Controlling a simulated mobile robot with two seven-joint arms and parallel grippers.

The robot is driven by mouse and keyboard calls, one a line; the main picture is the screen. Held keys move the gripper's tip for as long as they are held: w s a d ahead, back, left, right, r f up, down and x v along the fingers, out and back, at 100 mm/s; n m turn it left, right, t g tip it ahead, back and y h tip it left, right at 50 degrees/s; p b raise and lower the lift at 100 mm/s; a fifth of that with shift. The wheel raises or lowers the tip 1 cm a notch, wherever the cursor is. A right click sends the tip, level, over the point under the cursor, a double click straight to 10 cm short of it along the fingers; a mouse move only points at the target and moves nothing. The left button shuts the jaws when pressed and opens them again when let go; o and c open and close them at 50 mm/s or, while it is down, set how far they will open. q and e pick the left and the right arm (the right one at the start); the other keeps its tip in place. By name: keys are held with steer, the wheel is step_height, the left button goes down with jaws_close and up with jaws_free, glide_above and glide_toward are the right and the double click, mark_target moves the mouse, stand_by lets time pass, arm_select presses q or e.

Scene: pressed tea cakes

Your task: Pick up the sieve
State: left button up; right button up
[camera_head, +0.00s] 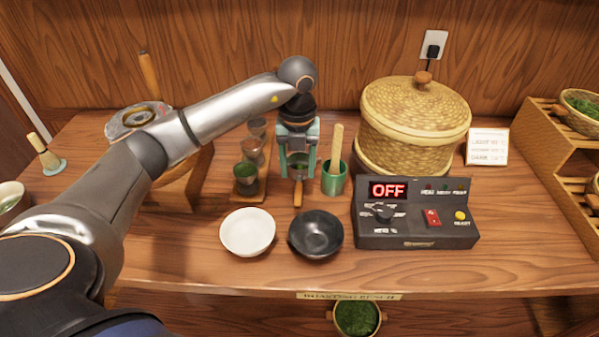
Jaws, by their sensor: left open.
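My left gripper (298,172) points straight down over the middle of the table, its two teal fingers open. Between and just behind the fingers shows what looks like the sieve (298,194), with a short wooden handle pointing toward the front edge. Its round part is mostly hidden by the fingers. I cannot tell whether the fingers touch it. My right gripper is not in view.
A green cup (335,184) with a wooden tool stands close right of the gripper. A rack of small jars (250,193) stands close left. A white bowl (247,232) and a black bowl (316,234) sit in front. A control box (415,232) and lidded basket (414,122) stand right.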

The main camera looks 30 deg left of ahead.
mark_target(299, 185)
arm_select(q)
steer(key=shift+w+a+f, duration=0.1)
steer(key=shift+w+f, duration=0.05)
steer(key=shift+f, duration=0.85)
steer(key=shift+w+a+f, duration=0.1)
steer(key=shift+w+f, duration=0.05)
steer(key=shift+f, duration=0.9)
steer(key=shift+w+f, duration=0.15)
steer(key=shift+f, duration=0.85)
jaws_close()
